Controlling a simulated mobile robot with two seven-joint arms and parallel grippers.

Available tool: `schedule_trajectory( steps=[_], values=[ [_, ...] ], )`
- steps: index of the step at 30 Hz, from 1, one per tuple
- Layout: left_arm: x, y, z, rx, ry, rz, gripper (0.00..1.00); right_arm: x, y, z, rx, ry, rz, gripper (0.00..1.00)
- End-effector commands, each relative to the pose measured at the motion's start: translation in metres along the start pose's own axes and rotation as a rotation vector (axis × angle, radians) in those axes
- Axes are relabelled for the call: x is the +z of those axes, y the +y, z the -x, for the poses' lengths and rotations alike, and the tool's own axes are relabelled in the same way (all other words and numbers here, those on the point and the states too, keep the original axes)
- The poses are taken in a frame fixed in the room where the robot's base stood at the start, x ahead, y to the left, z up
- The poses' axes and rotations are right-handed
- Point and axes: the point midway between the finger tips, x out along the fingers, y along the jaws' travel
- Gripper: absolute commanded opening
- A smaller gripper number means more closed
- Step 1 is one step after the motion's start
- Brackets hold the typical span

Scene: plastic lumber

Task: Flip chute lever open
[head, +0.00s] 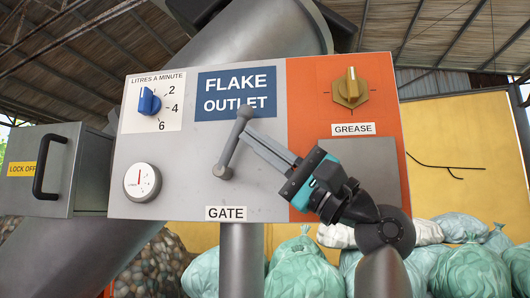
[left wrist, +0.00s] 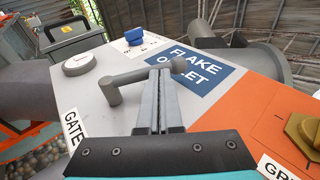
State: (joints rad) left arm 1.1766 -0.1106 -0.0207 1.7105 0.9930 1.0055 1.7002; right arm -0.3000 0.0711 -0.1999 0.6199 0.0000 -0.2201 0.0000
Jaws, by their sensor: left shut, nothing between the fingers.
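The grey chute lever (head: 233,142) is on the panel above the GATE label (head: 226,213). Its pivot is at the lower left and its round knob end points up and slightly right, just below the FLAKE OUTLET sign (head: 236,92). In the left wrist view the lever (left wrist: 140,76) runs across the fingertips, with its knob just past them. My left gripper (head: 246,133) is shut and empty, its fingertips at the lever's right side near the knob. Whether they touch it I cannot tell. My right gripper is not in view.
The panel also has a blue litres knob (head: 149,101), a round white gauge (head: 142,182) and a yellow grease knob (head: 350,88) on orange. A grey LOCK OFF box (head: 38,143) with a black handle stands left. Bulging green bags (head: 470,270) lie behind, lower right.

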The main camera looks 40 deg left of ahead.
Motion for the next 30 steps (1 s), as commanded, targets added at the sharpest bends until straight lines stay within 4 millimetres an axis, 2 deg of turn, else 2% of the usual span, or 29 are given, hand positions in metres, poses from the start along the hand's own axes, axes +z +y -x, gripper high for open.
schedule_trajectory(
  steps=[1,12,30],
  values=[
    [0.000,-0.003,-0.004,0.039,0.002,0.010,0.00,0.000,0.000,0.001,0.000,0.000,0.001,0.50],
    [0.003,-0.003,-0.018,0.031,-0.001,0.005,0.00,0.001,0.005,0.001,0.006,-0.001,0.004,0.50],
    [0.005,-0.003,-0.022,0.030,-0.004,0.006,0.00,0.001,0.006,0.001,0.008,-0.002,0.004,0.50]
  ],
)
